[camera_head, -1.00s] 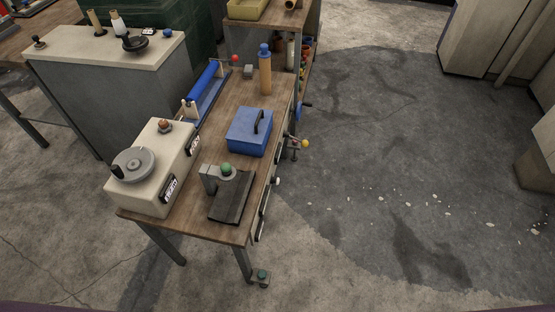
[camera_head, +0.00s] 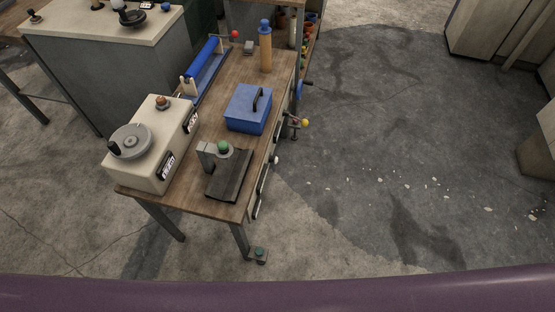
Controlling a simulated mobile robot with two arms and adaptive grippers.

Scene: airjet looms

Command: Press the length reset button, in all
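A beige box (camera_head: 140,172) with a grey hand wheel (camera_head: 130,142) stands at the near left of a wooden bench. It has an orange-brown button (camera_head: 162,101) on its top and small black counter windows (camera_head: 167,165) on its right side. A round green knob (camera_head: 223,147) sits on a grey block with a dark plate in front of it. No label is readable, so I cannot tell for certain which one is the length reset button. Neither of my grippers is in view.
A blue box (camera_head: 246,112) with a black handle, a blue roller (camera_head: 201,62) and an orange bottle-like thing (camera_head: 265,50) stand on the wooden bench (camera_head: 204,202). A grey cabinet (camera_head: 103,62) is behind left. A purple band crosses the bottom.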

